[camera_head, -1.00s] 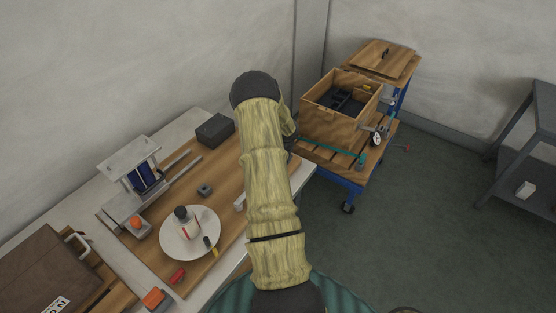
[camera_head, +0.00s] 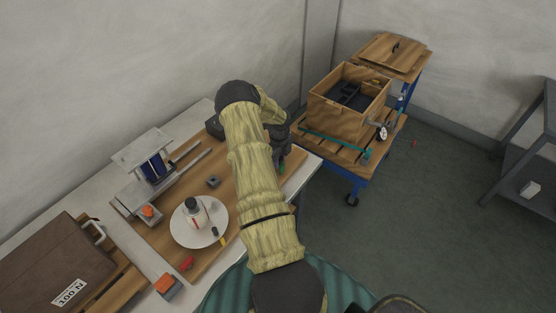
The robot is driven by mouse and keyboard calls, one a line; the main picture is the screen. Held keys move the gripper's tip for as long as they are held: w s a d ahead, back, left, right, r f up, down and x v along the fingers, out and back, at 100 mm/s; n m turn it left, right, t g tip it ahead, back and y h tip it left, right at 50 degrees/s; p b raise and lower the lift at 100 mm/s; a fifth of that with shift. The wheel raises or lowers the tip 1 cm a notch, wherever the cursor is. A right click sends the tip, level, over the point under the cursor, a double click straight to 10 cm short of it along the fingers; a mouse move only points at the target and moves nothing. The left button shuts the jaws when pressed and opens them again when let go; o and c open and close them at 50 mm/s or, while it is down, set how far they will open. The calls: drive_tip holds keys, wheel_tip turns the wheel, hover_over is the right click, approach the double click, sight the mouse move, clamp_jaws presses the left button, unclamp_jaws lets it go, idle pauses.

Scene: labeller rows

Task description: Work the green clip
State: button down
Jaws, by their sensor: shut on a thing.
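My gripper (camera_head: 282,160) is dark and points down over the right end of the wooden board on the bench. It is shut on a small green piece, the green clip (camera_head: 281,168), of which only a little shows at the fingertips. My own arm hides part of the board beside it. I cannot tell whether the clip touches the board.
On the board are a white turntable (camera_head: 183,233) with a bottle (camera_head: 192,212), a labelling device (camera_head: 147,160) and a small dark block (camera_head: 214,181). A brown case (camera_head: 50,265) lies at left. A trolley (camera_head: 345,155) with a wooden crate (camera_head: 340,115) stands at right.

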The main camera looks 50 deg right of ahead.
drive_tip(key=c, duration=1.2)
unclamp_jaws()
drive_tip(key=shift+s+f, duration=0.15)
drive_tip(key=shift+w+r, duration=0.25)
drive_tip(key=shift+r, duration=0.25)
wheel_tip(320, 180, up, 17)
drive_tip(key=b, duration=0.4)
drive_tip(key=shift+s+f, duration=0.15)
drive_tip(key=shift+f, duration=0.05)
